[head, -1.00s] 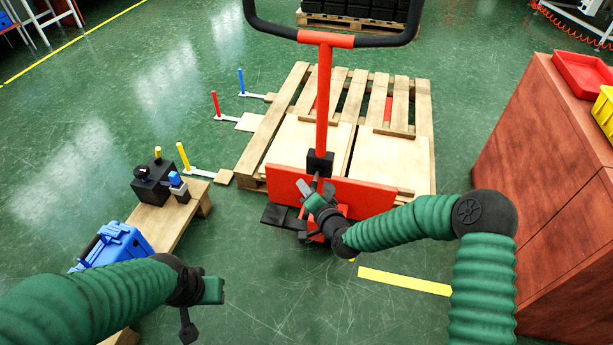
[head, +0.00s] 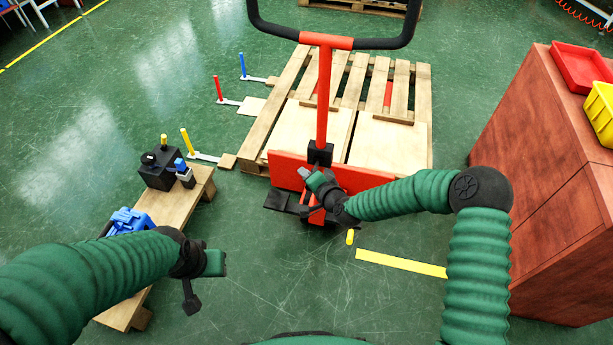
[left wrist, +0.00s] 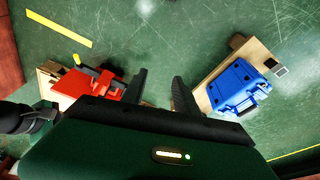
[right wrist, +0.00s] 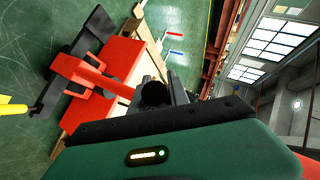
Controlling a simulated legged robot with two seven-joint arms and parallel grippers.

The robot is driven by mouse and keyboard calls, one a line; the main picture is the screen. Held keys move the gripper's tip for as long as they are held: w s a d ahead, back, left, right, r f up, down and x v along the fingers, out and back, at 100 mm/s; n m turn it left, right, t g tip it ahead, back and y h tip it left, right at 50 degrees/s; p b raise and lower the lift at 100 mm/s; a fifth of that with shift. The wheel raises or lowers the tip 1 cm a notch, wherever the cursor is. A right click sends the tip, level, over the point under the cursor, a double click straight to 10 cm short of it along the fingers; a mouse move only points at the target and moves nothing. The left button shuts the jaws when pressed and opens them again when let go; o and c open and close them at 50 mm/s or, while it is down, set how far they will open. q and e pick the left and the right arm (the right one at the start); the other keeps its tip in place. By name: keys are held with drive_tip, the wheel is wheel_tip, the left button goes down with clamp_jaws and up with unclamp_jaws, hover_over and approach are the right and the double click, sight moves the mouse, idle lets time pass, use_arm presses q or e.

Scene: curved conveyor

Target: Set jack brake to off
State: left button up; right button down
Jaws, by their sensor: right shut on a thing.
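The red pallet jack (head: 284,172) stands at the pallet with its tall handle (head: 322,95) upright. A black pedal-like piece (head: 277,199) is low on its left side; it shows in the right wrist view (right wrist: 75,55). My right gripper (head: 312,180) is at the jack's front, below the handle base. In the right wrist view it is shut on a round black knob (right wrist: 154,93) at the end of a red rod (right wrist: 108,84). I cannot tell the brake's setting. My left gripper (left wrist: 158,80) is open and empty, left of the jack, pointing down over bare floor.
A low wooden bench (head: 150,210) at left carries a blue case (head: 128,220) and a black box (head: 157,170). A wooden pallet (head: 290,85) lies behind the jack. A brown cabinet (head: 545,160) stands at right. The green floor between bench and jack is clear.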

use_arm(q)
drive_tip(key=shift+f, duration=0.15)
drive_tip(key=shift+c, duration=1.1)
drive_tip(key=f+n, duration=0.1)
drive_tip(key=f+n+g, duration=0.1)
drive_tip(key=g, duration=0.1)
drive_tip(key=shift+s+d+f+n+h, duration=0.35)
drive_tip(key=shift+f+n+h, duration=0.05)
clamp_jaws()
drive_tip(key=w+d+f+n+g+h, duration=0.1)
drive_tip(key=d+f+n+g+h, duration=0.1)
drive_tip(key=d+f+n+h, duration=0.35)
drive_tip(key=w+d+f+n+g+h, duration=0.1)
drive_tip(key=d+f+n+g+h, duration=0.2)
drive_tip(key=d+n+h, duration=0.6)
drive_tip(key=w+a+f+n+t+h, duration=0.1)
drive_tip(key=w+a+n+t+h, duration=0.1)
drive_tip(key=w+n+t, duration=0.7)
drive_tip(key=w+a+f+n+t+h, duration=0.15)
drive_tip(key=w+n+t, duration=0.25)
drive_tip(key=n+t, duration=0.55)
drive_tip(key=w+d+r+n+g, duration=0.2)
drive_tip(key=w+d+r, duration=0.4)
drive_tip(key=d, duration=0.3)
drive_tip(key=shift+w+r+n+g, duration=0.25)
drive_tip(key=shift+w+g, duration=0.2)
drive_tip(key=shift+w, duration=0.45)
